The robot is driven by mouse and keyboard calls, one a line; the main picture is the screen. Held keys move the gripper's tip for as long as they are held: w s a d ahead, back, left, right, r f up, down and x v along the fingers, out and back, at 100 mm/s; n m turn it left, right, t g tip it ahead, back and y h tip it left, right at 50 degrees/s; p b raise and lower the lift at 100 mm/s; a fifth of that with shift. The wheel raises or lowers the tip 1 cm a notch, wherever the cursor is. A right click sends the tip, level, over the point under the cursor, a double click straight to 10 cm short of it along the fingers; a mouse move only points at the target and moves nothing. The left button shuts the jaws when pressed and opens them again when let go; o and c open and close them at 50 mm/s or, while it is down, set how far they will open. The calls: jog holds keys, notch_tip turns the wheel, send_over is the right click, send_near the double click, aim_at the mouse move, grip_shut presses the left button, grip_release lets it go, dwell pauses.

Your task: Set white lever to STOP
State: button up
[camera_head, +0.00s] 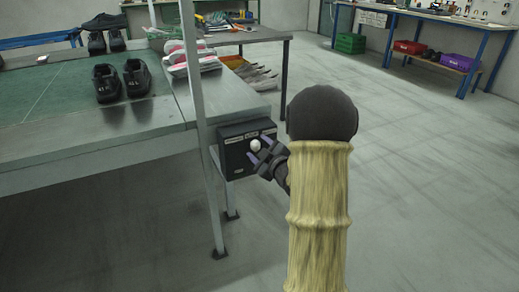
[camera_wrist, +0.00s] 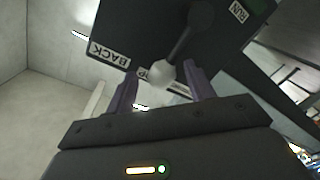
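The white lever knob (camera_head: 255,146) sits on the front of a dark control box (camera_head: 232,160) fixed at the end of the conveyor table. In the wrist view the white knob (camera_wrist: 163,72) is at the end of a dark lever arm (camera_wrist: 190,35). Labels BACK (camera_wrist: 108,54) and RUN (camera_wrist: 239,12) show, and a third label behind the knob is mostly covered. My gripper (camera_wrist: 160,82) is open, with one purple finger on each side of the knob and visible gaps between. It also shows in the head view (camera_head: 259,152), close to the box.
The conveyor table (camera_head: 110,150) with black shoes (camera_head: 122,80) is at the left, its leg (camera_head: 212,200) beside the box. A side table (camera_head: 245,36) stands behind, shoes under it. The floor (camera_head: 420,180) at the right is clear.

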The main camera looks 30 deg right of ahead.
jog(key=shift+s, duration=0.1)
jog(key=s+r+b, duration=0.1)
jog(key=s+b, duration=0.6)
jog(key=s, duration=1)
jog(key=shift+r, duration=0.15)
dwell(0.5)
